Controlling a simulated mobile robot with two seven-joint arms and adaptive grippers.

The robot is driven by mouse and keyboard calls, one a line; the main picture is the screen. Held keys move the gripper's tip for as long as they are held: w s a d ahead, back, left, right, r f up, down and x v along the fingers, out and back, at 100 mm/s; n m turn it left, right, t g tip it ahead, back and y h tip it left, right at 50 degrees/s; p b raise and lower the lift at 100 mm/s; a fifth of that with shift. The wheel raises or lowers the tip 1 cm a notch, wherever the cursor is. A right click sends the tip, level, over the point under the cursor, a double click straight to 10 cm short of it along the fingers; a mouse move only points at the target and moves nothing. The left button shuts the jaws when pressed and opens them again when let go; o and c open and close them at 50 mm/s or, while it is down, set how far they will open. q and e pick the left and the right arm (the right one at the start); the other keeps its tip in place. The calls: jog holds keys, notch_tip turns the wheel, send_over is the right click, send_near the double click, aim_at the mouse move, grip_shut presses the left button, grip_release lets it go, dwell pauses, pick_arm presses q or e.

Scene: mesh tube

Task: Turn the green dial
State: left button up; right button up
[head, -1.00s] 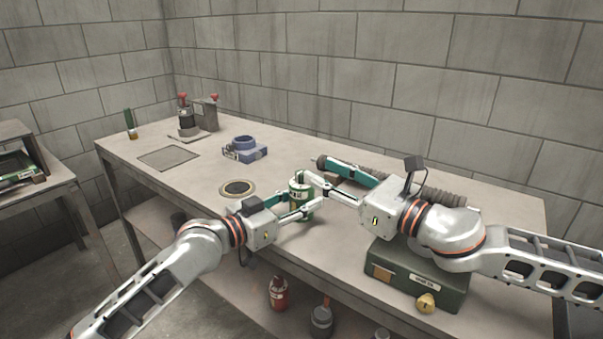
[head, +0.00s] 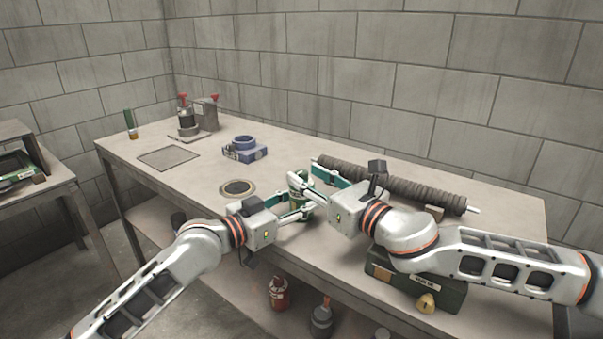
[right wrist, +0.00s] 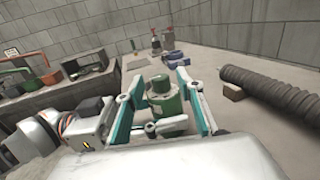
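A green canister (right wrist: 170,106) with a narrower round green top, which looks like the dial (right wrist: 160,84), stands upright between my two grippers. In the head view it is mostly hidden by fingers. My right gripper (head: 303,184) is open, with its teal-padded fingers on either side of the canister's upper part in the right wrist view (right wrist: 160,88). Gaps show beside the top, so no contact is visible. My left gripper (head: 302,207) reaches from the left, its fingers around the canister's lower body, apparently closed on it; its far finger is hidden.
A ribbed dark tube (head: 400,184) lies behind my right arm, near a small block (head: 434,212). A green case (head: 440,293) is at the table's front right. A blue clamp (head: 244,149) and a dark round disc (head: 238,187) lie left of the canister.

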aim_at(301, 171)
jog(key=shift+x, duration=1.4)
grip_shut()
jog(key=shift+w+n+g+y, duration=0.1)
jog(key=shift+n+g+y, duration=0.3)
jog(key=shift+y, duration=0.1)
jog(key=n+g+y, duration=0.4)
jog(key=g, duration=0.2)
jog(key=shift+n, duration=0.4)
jog(key=shift+f+n+g+y, duration=0.1)
jog(key=shift+n+g+y, duration=0.8)
jog(key=shift+n+g, duration=1)
jog(key=shift+m+g, duration=0.3)
jog(key=shift+g, duration=0.7)
